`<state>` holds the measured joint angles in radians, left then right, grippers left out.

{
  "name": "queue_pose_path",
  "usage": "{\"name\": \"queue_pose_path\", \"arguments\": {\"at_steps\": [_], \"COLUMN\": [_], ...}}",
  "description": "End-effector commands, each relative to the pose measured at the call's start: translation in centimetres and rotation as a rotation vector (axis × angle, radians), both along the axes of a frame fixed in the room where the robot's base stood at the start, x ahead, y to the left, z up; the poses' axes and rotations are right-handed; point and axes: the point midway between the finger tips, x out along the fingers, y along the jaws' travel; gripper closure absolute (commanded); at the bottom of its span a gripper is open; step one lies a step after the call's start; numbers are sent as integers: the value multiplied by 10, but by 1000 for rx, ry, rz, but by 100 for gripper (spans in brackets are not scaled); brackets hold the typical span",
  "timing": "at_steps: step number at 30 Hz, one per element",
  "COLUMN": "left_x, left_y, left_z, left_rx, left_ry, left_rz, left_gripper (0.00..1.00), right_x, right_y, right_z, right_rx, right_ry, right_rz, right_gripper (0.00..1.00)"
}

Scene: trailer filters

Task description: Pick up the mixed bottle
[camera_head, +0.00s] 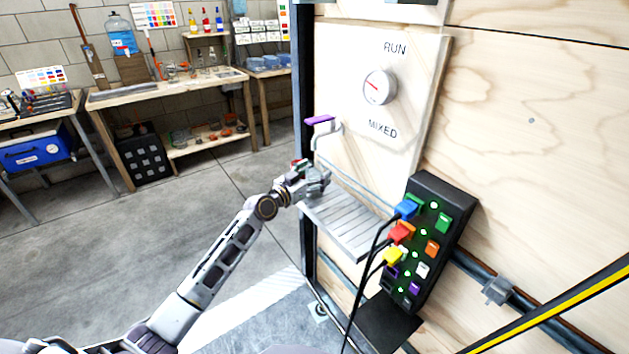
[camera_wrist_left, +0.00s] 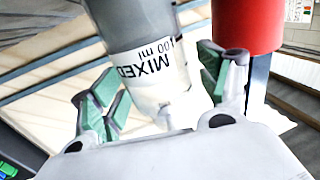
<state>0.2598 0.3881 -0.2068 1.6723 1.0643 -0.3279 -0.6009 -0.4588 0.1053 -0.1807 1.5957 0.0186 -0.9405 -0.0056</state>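The mixed bottle (camera_wrist_left: 155,72), grey above with a white label reading "MIXED 100 ml", is close in front of my left gripper in the left wrist view. My left gripper (camera_wrist_left: 160,92) has its green-padded fingers spread on either side of the bottle, with small gaps showing. In the head view my left gripper (camera_head: 318,178) is at the slatted metal shelf (camera_head: 345,222), below a spout with a purple lever (camera_head: 319,120). There the bottle is hard to tell from the gripper. My right gripper is out of view.
A red cylinder (camera_wrist_left: 247,25) stands close to the right finger in the wrist view. A black box (camera_head: 440,215) with coloured plugs, cables and green lights is right of the shelf. A wooden panel carries a RUN/MIXED dial (camera_head: 379,87). Workbenches stand behind; floor on the left is clear.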

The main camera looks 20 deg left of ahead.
Motion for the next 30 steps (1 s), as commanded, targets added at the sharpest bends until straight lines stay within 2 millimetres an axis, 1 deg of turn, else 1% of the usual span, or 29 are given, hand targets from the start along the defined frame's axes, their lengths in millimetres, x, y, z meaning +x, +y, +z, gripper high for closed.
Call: {"name": "queue_pose_path", "arguments": {"at_steps": [1, 2, 9, 12, 23, 26, 30], "left_x": [0, 0, 0, 0, 0, 0, 0], "left_y": [0, 0, 0, 0, 0, 0, 0], "left_z": [0, 0, 0, 1, 3, 7, 14], "left_rx": [0, 0, 0, 0, 0, -1, 0], "left_ry": [0, 0, 0, -1, -1, -2, -2], "left_rz": [0, 0, 0, 0, 0, 0, 0], "left_gripper": [34, 38, 69, 80, 80, 80, 80], "right_x": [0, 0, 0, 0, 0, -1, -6], "right_y": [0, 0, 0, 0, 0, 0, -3], "right_z": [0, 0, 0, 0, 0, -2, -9], "right_rx": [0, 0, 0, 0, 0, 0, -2], "right_ry": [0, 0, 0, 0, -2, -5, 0], "right_rz": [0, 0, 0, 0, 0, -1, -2], "right_gripper": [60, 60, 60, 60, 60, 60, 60]}}
